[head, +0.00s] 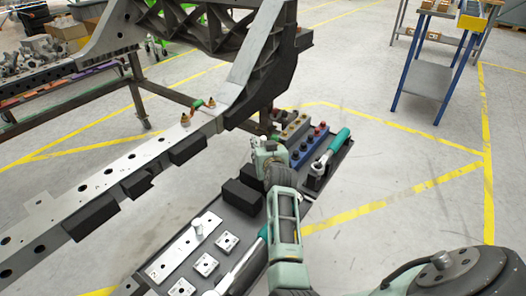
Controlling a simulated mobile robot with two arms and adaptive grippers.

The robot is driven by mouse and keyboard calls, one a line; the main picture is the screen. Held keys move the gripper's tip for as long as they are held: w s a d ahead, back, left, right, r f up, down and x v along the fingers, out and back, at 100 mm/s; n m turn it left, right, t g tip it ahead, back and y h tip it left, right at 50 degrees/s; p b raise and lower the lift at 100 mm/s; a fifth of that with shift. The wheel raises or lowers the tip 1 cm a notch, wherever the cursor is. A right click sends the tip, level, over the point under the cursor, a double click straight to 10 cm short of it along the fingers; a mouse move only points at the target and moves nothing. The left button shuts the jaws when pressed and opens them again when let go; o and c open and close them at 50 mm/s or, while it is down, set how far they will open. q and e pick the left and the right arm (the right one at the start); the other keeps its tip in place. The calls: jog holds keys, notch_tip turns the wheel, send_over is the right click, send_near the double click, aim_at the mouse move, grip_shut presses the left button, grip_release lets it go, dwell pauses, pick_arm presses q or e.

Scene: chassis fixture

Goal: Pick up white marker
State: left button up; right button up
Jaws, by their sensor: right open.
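My right arm reaches up from the bottom middle over a dark tool tray (330,178). My right gripper (262,148) is at its far end, above the tray's middle, beside the black blocks. Its jaws are open, and they look small and partly hidden by the wrist. I cannot make out a white marker for certain. My left gripper is out of view.
White square plates (228,242) and a teal-handled tool lie in the near tray. Another teal-handled tool (337,141) and a blue block with knobs (309,146) lie at the far end. The long metal chassis rail (105,180) runs along the left.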

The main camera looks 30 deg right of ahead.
grip_shut()
dwell(0.3)
